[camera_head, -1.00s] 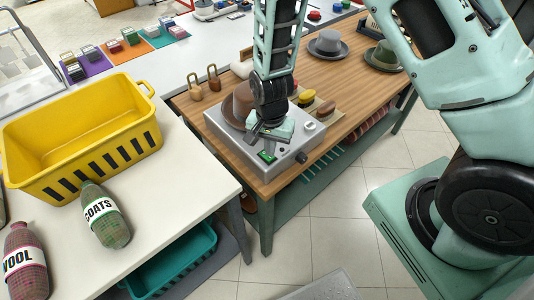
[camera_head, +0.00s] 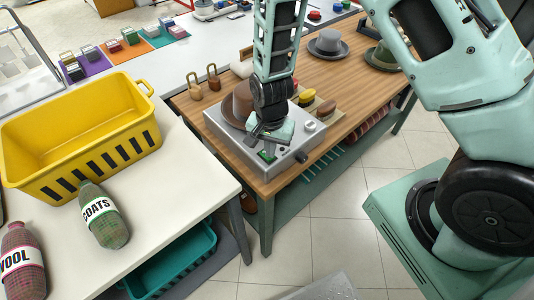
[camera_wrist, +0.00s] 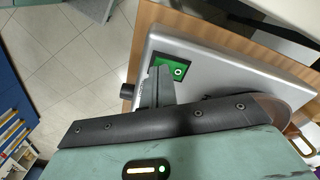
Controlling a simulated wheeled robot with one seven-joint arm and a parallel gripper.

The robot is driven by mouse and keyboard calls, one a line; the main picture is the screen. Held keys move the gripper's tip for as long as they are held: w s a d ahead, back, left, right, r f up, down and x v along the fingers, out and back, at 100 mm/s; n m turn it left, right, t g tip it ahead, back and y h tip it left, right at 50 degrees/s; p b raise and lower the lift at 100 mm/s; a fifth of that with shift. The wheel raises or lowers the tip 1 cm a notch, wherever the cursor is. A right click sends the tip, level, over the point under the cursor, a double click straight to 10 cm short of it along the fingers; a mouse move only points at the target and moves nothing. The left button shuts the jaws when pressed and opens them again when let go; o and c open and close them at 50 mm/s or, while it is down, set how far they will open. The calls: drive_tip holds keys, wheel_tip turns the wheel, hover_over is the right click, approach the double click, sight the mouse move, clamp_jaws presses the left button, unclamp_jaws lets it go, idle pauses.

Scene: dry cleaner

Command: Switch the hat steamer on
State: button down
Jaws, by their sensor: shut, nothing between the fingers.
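The hat steamer (camera_head: 289,160) is a silver box near the front edge of the wooden table, with a brown hat (camera_head: 241,103) on top. Its green rocker switch (camera_head: 267,155) is on the top face near the front corner; in the wrist view the switch (camera_wrist: 178,71) shows bright green with a white ring mark. A dark knob (camera_head: 301,157) sits on the steamer's side. My gripper (camera_head: 258,143) is shut and empty, pointing down over the steamer. In the wrist view its fingertips (camera_wrist: 161,73) overlap the switch's near edge; I cannot tell whether they touch it.
A white round button (camera_head: 310,126) is on the steamer's far end. Brushes (camera_head: 326,108) lie just behind it. A yellow basket (camera_head: 80,140) is on the white table at left.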

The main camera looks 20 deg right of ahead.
drive_tip(key=shift+f+b, duration=0.3)
drive_tip(key=shift+f, duration=0.1)
drive_tip(key=shift+r, duration=0.15)
wheel_tip(320, 180, up, 7)
drive_tip(key=p, duration=0.6)
idle(0.7)
drive_tip(key=s+a+r+n+b, duration=0.3)
drive_tip(key=s+r+n, duration=0.4)
drive_tip(key=s, duration=0.3)
drive_tip(key=s+a+r+n+b, duration=0.3)
drive_tip(key=s+r+n+b, duration=0.1)
drive_tip(key=s+r+n, duration=0.4)
drive_tip(key=shift+s+a+r+n+y, duration=0.15)
drive_tip(key=shift+s+r+n+y, duration=0.15)
drive_tip(key=shift+s+n, duration=0.55)
